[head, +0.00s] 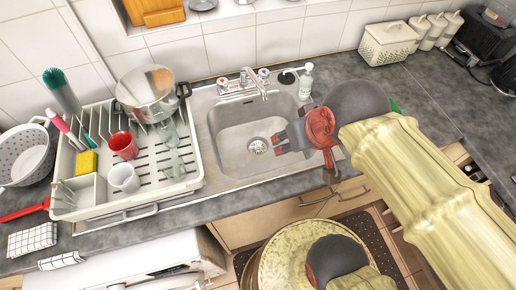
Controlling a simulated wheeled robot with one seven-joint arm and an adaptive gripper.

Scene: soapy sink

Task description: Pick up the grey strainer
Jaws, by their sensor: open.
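A light grey strainer (24,150), a round colander with holes and a loop handle, sits on the counter at the far left, partly cut off by the picture edge. It stands beside the dish rack, and a pale round thing shows inside it. My gripper (279,144) is open over the right part of the sink, with nothing seen between its fingers. It is far to the right of the strainer, with the dish rack between them. A small metal drain piece (257,146) lies at the sink bottom, left of my gripper.
The dish rack (187,187) holds a pot (146,92), a red cup (123,145), a white mug (124,178) and a yellow sponge (86,163). The faucet (243,84) and a soap bottle (306,82) stand behind the sink. A red handle (22,213) lies in front of the strainer.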

